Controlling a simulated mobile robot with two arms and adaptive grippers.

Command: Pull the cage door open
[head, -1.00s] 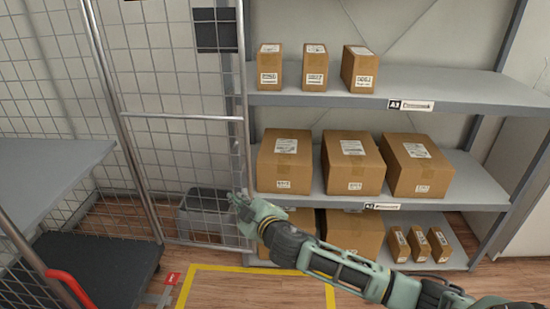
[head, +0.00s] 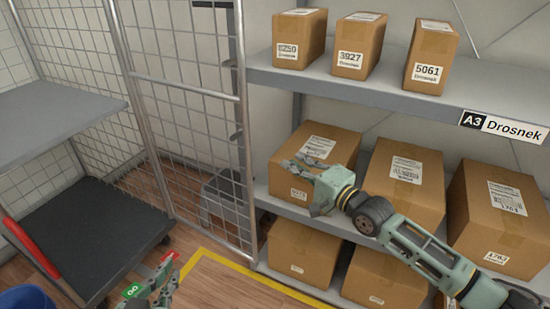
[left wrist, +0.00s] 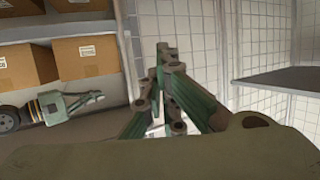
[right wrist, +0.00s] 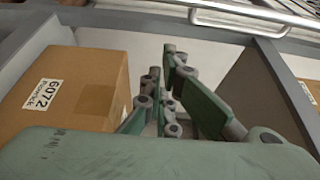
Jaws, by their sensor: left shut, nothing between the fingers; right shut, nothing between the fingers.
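The mesh cage door (head: 190,110) stands between two silver posts left of the shelf rack in the head view. It looks closed, and its lower part shows a grey bin behind it. My right gripper (head: 300,165) is shut and empty, in front of a middle-shelf carton and right of the door's edge post (head: 243,130). In the right wrist view its fingers (right wrist: 162,95) are together, with a silver tube and bar handle (right wrist: 240,14) beyond. My left gripper (head: 150,285) is low at the bottom edge, shut and empty. In the left wrist view its fingers (left wrist: 163,85) point toward mesh.
Shelves with cartons (head: 405,180) fill the right side, close to my right arm. Yellow tape (head: 255,278) marks the floor before the door.

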